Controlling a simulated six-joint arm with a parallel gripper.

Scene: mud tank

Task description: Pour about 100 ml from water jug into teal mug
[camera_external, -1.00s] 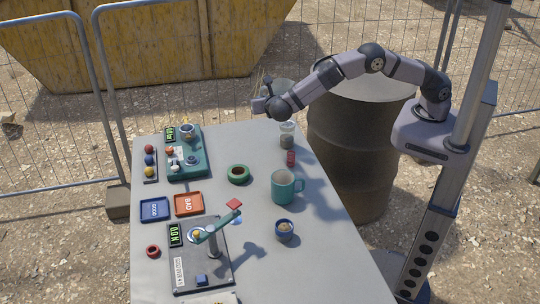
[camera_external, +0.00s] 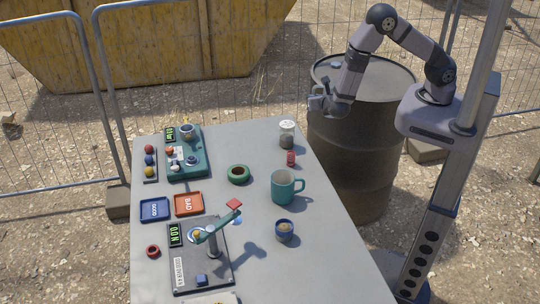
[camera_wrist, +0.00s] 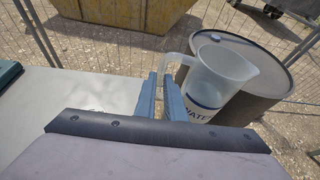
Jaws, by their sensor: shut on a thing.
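The water jug (camera_wrist: 228,72) is clear, with a dark band and lettering reading WATER low on its side. In the wrist view my gripper (camera_wrist: 160,82) is shut on the jug's handle, and the jug looks roughly upright. Its water level cannot be made out. In the external view my gripper (camera_external: 322,103) is off the table's far right edge, in front of the barrel; the jug is not clearly visible there. The teal mug (camera_external: 283,190) stands upright on the right half of the table, handle to the right, apart from the gripper. Its contents cannot be told.
The barrel (camera_external: 345,150) stands beside the table (camera_external: 165,235). Near the mug are a lidded jar (camera_external: 287,141), a small red item (camera_external: 291,158), a green ring (camera_external: 238,181) and a blue cup (camera_external: 284,236). A balance stand (camera_external: 212,240) is front left.

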